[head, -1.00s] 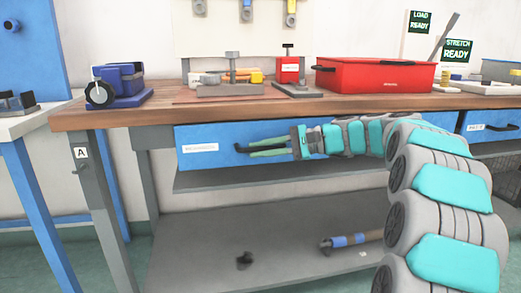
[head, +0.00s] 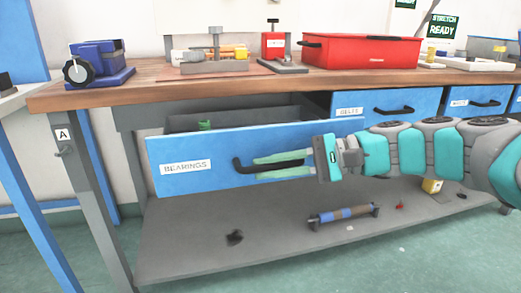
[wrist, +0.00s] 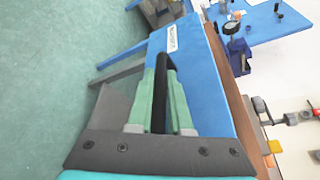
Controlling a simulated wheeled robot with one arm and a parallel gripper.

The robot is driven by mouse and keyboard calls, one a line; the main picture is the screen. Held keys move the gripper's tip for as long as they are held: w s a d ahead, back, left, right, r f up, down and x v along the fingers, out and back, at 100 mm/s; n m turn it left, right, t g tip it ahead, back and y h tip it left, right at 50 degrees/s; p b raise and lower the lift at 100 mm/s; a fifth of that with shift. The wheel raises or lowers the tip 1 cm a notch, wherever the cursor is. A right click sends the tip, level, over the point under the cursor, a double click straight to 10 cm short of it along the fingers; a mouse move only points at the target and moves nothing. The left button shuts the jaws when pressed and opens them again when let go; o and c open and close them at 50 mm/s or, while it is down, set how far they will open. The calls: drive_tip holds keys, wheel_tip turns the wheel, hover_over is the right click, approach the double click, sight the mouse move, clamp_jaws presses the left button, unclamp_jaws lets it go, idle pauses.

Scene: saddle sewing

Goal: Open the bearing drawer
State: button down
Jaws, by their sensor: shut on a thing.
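The blue bearing drawer (head: 215,155), labelled BEARINGS, is pulled out from under the workbench in the head view. Its front stands clear of the frame and the dark inside shows behind it, with something green (head: 204,125) in it. The drawer front also shows in the wrist view (wrist: 213,92). My gripper (head: 255,168) has its green fingers shut on the black drawer handle (head: 239,165). In the wrist view the handle (wrist: 162,95) runs between my two fingers. The handle's right part is hidden by my gripper.
Two closed blue drawers, the belts drawer (head: 375,104) and another (head: 470,101), are to the right. The wooden benchtop (head: 135,88) carries a red toolbox (head: 370,50) and a blue vise (head: 97,64). A lower grey shelf (head: 190,255) holds a roller (head: 343,214).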

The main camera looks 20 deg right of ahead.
drive_tip(key=s, duration=0.6)
drive_tip(key=c, duration=0.8)
unclamp_jaws()
drive_tip(key=shift+c, duration=0.2)
drive_tip(key=v, duration=0.8)
